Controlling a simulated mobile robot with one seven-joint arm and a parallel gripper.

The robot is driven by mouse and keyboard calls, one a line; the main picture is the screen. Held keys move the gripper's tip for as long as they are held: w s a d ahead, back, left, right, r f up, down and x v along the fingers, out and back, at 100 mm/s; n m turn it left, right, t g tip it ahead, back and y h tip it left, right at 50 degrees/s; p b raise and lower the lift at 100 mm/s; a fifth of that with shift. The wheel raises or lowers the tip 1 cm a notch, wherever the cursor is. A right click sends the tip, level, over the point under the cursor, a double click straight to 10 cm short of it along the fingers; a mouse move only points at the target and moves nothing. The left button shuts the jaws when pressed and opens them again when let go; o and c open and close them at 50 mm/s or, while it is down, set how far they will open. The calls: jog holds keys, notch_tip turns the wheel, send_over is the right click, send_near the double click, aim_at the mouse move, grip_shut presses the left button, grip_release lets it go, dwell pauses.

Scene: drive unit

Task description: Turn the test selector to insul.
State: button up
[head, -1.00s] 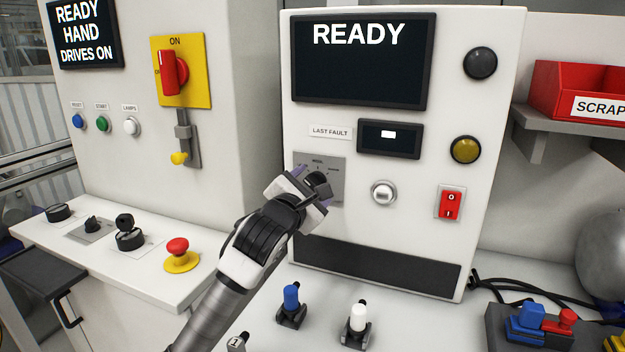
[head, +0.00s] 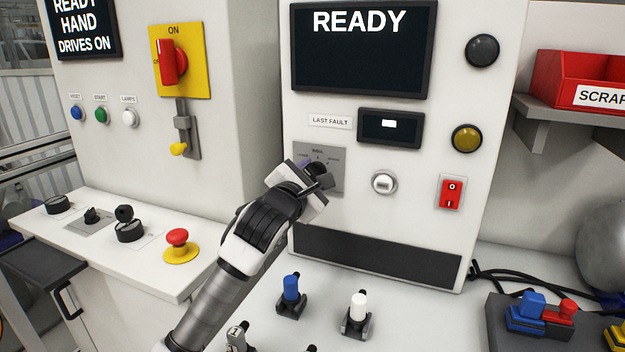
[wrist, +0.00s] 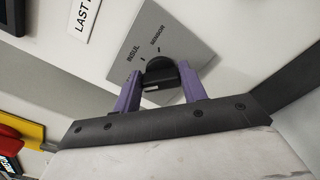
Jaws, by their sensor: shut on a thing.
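The test selector is a black knob (wrist: 160,68) on a grey plate (head: 335,155) on the white test cabinet. In the wrist view the plate (wrist: 185,32) carries the labels INSUL and SENSOR; another label at the left is partly hidden. My gripper (wrist: 160,88) has its two purple fingers on either side of the knob and is shut on it. A short white mark shows on the knob's near left side; I cannot tell which label the knob points to. In the head view my gripper (head: 311,178) covers most of the knob.
A white round button (head: 383,183) and a red rocker switch (head: 451,193) sit right of the plate. Blue (head: 291,288) and white (head: 358,305) toggles stand on the bench below. A red emergency button (head: 178,240) is on the left ledge. The screen (head: 362,50) reads READY.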

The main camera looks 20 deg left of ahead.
jog(key=f+m+b, duration=0.1)
jog(key=b, duration=0.3)
jog(key=shift+m, duration=0.4)
jog(key=m+b, duration=0.2)
jog(key=b, duration=0.3)
jog(key=shift+d+f+m, duration=0.1)
jog(key=shift+m, duration=0.2)
jog(key=m+b, duration=0.3)
jog(key=b, duration=0.1)
jog(key=shift+r+m+b, duration=0.25)
jog(key=shift+m+b, duration=0.65)
jog(key=shift+b, duration=0.15)
jog(key=shift+r, duration=0.1)
jog(key=o, duration=1)
jog(key=shift+s, duration=0.1)
